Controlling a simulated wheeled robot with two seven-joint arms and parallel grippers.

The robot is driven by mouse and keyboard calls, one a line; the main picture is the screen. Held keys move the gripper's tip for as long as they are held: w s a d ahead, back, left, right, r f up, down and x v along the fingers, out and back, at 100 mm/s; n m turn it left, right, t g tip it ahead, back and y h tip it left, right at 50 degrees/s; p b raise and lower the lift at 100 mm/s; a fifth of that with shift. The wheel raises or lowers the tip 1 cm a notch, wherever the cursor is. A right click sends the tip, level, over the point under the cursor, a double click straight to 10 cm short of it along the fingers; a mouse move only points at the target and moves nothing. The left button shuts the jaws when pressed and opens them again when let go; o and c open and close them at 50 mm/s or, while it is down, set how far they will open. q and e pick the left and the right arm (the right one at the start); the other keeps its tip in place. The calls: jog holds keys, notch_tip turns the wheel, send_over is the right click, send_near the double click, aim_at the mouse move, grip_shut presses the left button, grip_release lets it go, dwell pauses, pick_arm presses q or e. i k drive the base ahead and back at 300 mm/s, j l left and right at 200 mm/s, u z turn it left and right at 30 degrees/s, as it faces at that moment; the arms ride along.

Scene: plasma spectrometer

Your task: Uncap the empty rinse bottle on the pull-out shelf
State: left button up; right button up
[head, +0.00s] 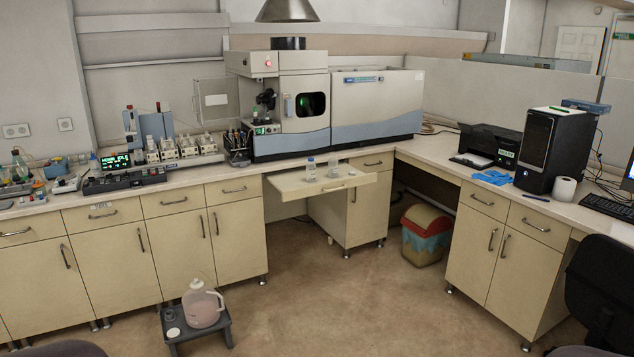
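The pull-out shelf (285,184) extends from under the bench in the middle of the head view. Two small bottles stand upright on it. The left bottle (311,171) has a pale label and a bluish top. The right bottle (333,167) looks clear and pale. They are too small to tell which is the empty rinse bottle, or whether each has a cap on. A tiny pale item lies to their right on the shelf. Neither of my grippers is in view.
A spectrometer (305,100) stands on the bench behind the shelf. On the floor, a small dark stool (174,348) holds a pinkish jug (203,306). A bin (425,236) stands under the corner. The floor (310,285) before the shelf is clear.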

aim_at(311, 166)
jog(key=i, duration=3.9)
jog(key=i+l+u, duration=0.2)
jog(key=i, duration=0.45)
jog(key=i+u, duration=0.15)
jog(key=i, duration=0.5)
